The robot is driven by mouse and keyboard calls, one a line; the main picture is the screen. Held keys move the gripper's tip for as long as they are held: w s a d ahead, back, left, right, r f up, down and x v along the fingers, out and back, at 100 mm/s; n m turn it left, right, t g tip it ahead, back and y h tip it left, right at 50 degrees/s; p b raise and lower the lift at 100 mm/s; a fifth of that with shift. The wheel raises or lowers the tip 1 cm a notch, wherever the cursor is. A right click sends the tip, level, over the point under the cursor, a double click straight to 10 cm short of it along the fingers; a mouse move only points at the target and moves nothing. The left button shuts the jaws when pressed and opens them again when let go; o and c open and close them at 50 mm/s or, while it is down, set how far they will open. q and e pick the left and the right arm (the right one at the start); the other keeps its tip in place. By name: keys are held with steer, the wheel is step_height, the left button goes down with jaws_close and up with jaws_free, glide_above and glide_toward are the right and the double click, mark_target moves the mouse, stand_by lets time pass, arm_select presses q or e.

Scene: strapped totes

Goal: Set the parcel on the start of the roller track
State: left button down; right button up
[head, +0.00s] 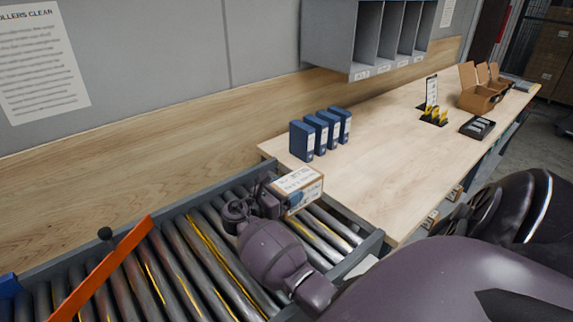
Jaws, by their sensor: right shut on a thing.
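The parcel (300,184) is a small brown box with a white printed label on top. It is over the right end of the roller track (178,262), close to the wooden bench. My right gripper (278,196) reaches in from the lower right and is shut on the parcel's left side. I cannot tell whether the parcel's underside touches the rollers, as the gripper and the box hide it. My left gripper is not in view.
Several blue binders (302,141) stand on the bench (385,165) behind the parcel. Open cardboard boxes (478,98) and a black tray (477,128) sit farther along. Rollers between bar and gripper are clear.

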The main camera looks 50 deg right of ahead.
steer(key=shift+w+f+b, duration=0.1)
steer(key=shift+f+b, duration=0.2)
steer(key=shift+f, duration=3.1)
steer(key=o, duration=1.8)
steer(key=shift+f, duration=0.25)
steer(key=shift+o, duration=0.2)
steer(key=shift+r, duration=0.1)
steer(key=shift+a+r, duration=0.1)
steer(key=shift+a, duration=0.1)
steer(key=a, duration=0.4)
steer(key=a+p, duration=0.1)
steer(key=a, duration=0.2)
steer(key=w+a+p, duration=0.1)
steer(key=a, duration=0.3)
steer(key=shift+a, duration=0.35)
steer(key=shift+w, duration=0.1)
